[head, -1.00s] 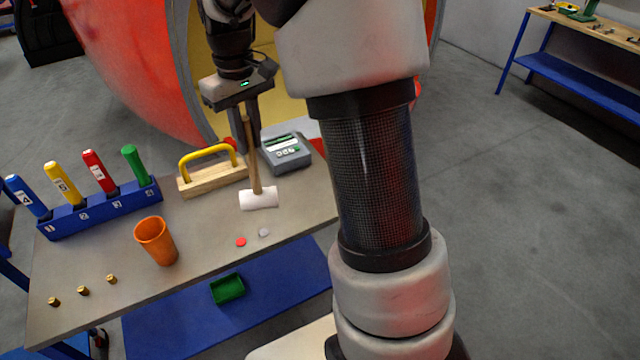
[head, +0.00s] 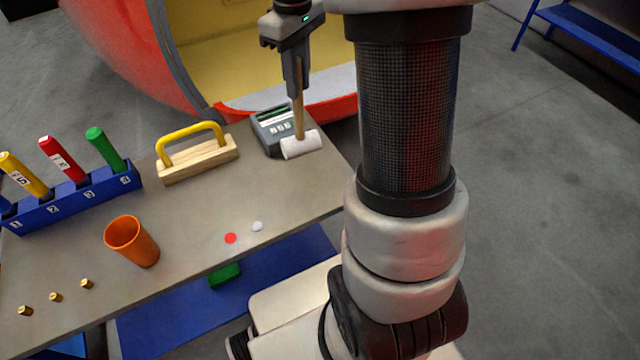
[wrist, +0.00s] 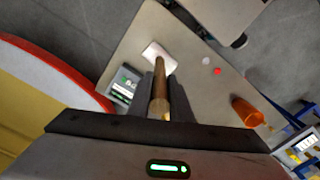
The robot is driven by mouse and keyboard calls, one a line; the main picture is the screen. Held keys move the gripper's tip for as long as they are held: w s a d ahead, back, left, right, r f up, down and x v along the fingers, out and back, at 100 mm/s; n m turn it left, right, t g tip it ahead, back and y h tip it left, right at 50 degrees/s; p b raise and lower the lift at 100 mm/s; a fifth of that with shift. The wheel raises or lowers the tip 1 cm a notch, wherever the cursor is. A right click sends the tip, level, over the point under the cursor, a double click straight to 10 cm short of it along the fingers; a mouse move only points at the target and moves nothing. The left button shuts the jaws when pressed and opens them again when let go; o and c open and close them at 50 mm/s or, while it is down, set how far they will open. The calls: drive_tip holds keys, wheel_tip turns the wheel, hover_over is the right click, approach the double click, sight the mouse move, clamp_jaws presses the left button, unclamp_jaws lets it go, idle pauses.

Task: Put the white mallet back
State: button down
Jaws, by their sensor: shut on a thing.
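The white mallet has a white head (head: 302,145) and a wooden handle (head: 298,112). My gripper (head: 297,84) is shut on the handle, with the head hanging down. In the head view the mallet head overlaps the front right of the grey device, near the table's right end. I cannot tell whether it touches the table. In the wrist view the handle (wrist: 159,92) runs between my fingers, and the white head (wrist: 159,57) lies beyond the fingertips.
On the table (head: 200,215) stand a grey device (head: 271,131), a yellow-handled wooden block (head: 196,157), a blue numbered rack (head: 75,200) with coloured handles, and an orange cup (head: 131,241). Red (head: 230,238) and white (head: 257,226) discs lie near the front edge. A red-rimmed shell (head: 130,60) stands behind.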

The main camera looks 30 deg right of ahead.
drive_tip(key=s+d+f+n, duration=0.1)
drive_tip(key=s+d, duration=0.2)
hover_over(303, 143)
drive_tip(key=s+d, duration=0.1)
drive_tip(key=d, duration=0.3)
wheel_tip(303, 143, down, 10)
drive_tip(key=shift+b, duration=0.3)
drive_tip(key=shift+f, duration=0.15)
drive_tip(key=shift+f, duration=0.15)
drive_tip(key=c, duration=1.6)
unclamp_jaws()
